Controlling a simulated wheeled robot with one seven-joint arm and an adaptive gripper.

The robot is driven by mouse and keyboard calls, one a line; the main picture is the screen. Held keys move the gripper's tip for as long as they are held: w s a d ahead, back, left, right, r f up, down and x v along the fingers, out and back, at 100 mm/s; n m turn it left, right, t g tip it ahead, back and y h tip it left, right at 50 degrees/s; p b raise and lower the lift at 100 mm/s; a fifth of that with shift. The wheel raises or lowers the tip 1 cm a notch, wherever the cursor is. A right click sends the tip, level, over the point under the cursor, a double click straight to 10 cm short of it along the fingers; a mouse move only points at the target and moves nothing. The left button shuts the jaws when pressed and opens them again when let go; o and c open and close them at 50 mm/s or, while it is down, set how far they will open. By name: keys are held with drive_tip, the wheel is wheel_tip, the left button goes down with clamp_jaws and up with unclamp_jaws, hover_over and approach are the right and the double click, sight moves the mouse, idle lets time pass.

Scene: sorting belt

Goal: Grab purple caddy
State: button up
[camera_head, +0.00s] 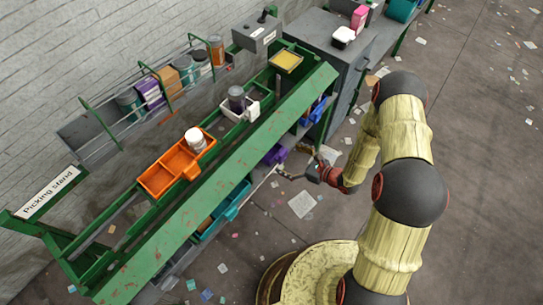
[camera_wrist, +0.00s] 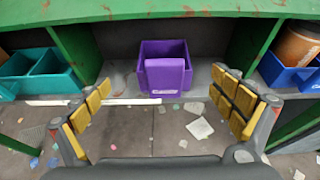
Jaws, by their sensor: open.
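The purple caddy (camera_wrist: 165,75) stands upright on the lower shelf under the green belt frame, straight ahead in the wrist view. It has a raised front panel with a small white label. In the head view only a part of the purple caddy (camera_head: 275,154) shows below the belt's side. My gripper (camera_wrist: 163,112) is open and empty, its yellow-padded fingers spread to either side of the caddy and short of it. In the head view my gripper (camera_head: 297,163) is low beside the shelf, just right of the caddy.
On the shelf, a teal caddy (camera_wrist: 42,72) stands left and a blue caddy (camera_wrist: 290,72) right, beyond green posts. The green beam (camera_wrist: 160,10) runs above. An orange caddy (camera_head: 155,178) and a white caddy (camera_head: 252,111) are on the belt. Litter dots the open floor.

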drive_tip(key=shift+f, duration=0.35)
drive_tip(key=x, duration=0.2)
drive_tip(key=b+x, duration=0.1)
drive_tip(key=x, duration=0.2)
drive_tip(key=b+x, duration=0.1)
drive_tip(key=x, duration=0.1)
drive_tip(key=shift+w+d+f, duration=0.1)
drive_tip(key=shift+w+f, duration=0.2)
drive_tip(key=shift+w, duration=0.15)
drive_tip(key=shift+c, duration=1.1)
drive_tip(key=c, duration=1)
